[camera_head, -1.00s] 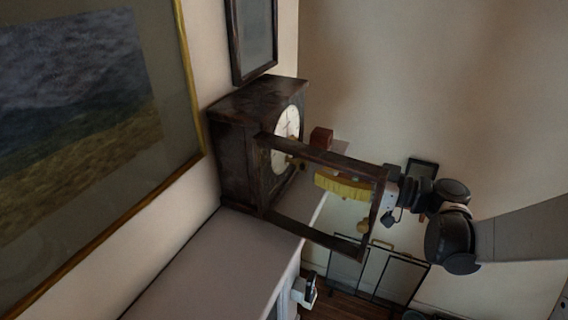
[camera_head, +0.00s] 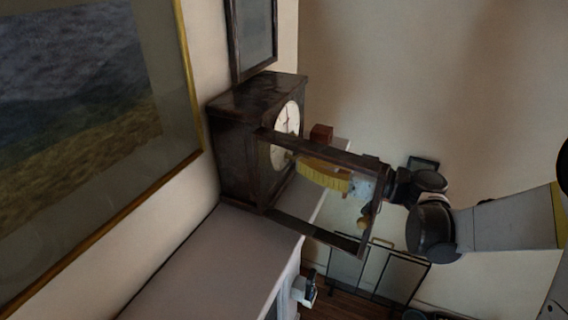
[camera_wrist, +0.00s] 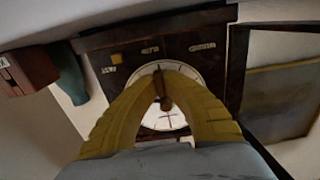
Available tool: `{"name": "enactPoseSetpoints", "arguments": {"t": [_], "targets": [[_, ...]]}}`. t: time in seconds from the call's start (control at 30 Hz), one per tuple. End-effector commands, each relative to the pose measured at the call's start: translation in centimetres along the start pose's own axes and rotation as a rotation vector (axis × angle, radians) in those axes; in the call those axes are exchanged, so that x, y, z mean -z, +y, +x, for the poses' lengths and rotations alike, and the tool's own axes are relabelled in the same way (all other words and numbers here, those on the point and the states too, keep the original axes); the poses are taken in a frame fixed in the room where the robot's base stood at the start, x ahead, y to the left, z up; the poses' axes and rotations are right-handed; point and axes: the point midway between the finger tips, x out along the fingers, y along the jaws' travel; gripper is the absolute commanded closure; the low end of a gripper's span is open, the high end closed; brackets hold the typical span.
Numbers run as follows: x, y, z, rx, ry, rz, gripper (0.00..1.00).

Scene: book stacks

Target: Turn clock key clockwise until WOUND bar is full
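A dark wooden mantel clock (camera_head: 235,165) with a white dial (camera_head: 286,122) stands on the white shelf, its framed door (camera_head: 320,150) swung open. My gripper (camera_head: 301,162) has yellow fingers and reaches past the door frame to the dial. In the wrist view, my gripper's fingertips (camera_wrist: 161,73) converge in front of the dial (camera_wrist: 183,73). A dark brown key-like piece (camera_wrist: 164,101) shows between the fingers; I cannot tell whether they press on it.
The door frame surrounds my gripper closely. A red-brown block (camera_head: 320,134) stands beyond the clock, and a teal object (camera_wrist: 69,73) shows in the wrist view. The white shelf (camera_head: 215,265) is clear in front. A gold-framed painting (camera_head: 85,130) hangs at left.

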Motion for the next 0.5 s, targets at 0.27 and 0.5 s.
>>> {"name": "enactPoseSetpoints", "arguments": {"t": [0.27, 0.5], "targets": [[-0.05, -0.02, 0.12, 0.001, 0.000, 0.000, 1.00], [-0.01, -0.03, 0.34, 0.001, 0.000, 0.000, 1.00]]}}
